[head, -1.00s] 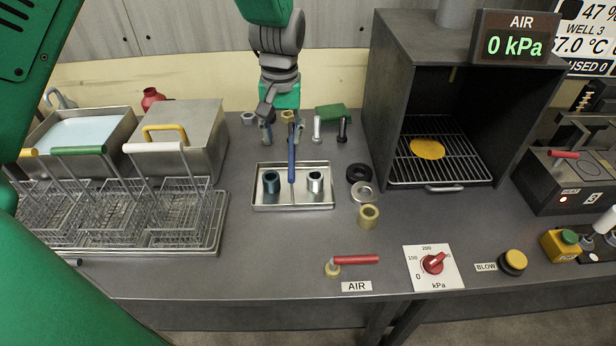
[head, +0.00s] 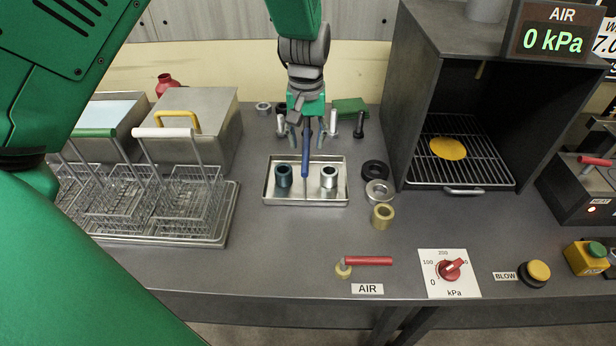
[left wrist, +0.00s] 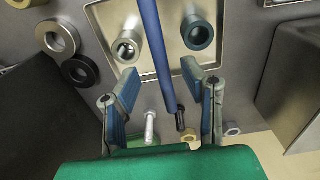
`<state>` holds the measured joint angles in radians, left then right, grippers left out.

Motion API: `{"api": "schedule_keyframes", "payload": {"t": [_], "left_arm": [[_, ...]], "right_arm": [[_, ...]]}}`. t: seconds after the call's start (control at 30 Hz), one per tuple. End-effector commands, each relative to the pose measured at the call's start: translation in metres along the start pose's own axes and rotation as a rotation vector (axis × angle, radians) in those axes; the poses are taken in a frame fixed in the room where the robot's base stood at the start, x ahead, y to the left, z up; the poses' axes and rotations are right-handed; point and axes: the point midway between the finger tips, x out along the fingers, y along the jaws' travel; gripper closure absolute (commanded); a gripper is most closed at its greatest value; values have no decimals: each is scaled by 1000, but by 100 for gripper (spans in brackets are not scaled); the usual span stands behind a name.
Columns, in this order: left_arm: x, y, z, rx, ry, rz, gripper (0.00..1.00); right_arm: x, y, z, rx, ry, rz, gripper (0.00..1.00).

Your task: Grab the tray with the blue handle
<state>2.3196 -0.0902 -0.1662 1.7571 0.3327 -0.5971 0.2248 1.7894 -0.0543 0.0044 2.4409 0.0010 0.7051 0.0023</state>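The shallow metal tray (head: 318,197) lies on the bench with a dark teal socket (head: 283,177) and a silver socket (head: 328,178) in it. Its blue handle (head: 306,158) stands upright from the middle. My left gripper (head: 306,132) is over the back of the tray, its fingers spread to either side of the handle's upper part. In the left wrist view, the left gripper (left wrist: 160,95) is open, with the blue handle (left wrist: 157,48) running between the fingers, apart from both. My right gripper is not in view.
Wire baskets (head: 190,195) and a lidded metal box (head: 205,125) stand at left. An open dark chamber (head: 465,100) stands at right. Rings (head: 378,190) and a brass bushing (head: 382,216) lie right of the tray. Bolts (head: 359,124) stand behind it. The bench in front is mostly clear.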

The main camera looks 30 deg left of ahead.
Motion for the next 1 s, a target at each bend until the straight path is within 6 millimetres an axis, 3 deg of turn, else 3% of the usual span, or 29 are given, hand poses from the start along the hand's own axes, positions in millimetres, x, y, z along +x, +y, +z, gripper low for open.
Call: {"api": "schedule_keyframes", "payload": {"t": [0.1,0.2,0.43,0.53,0.57,1.0], "left_arm": [[23,0,1,1,-4,-3,63],[33,1,1,1,-1,-2,63],[34,2,2,1,2,-3,63],[34,2,2,1,2,-3,98],[34,2,2,1,1,-3,100],[26,2,0,1,6,1,100]], "right_arm": [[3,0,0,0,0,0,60],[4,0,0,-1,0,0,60],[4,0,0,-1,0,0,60],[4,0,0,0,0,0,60],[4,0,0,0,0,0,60],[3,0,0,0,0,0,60]]}}
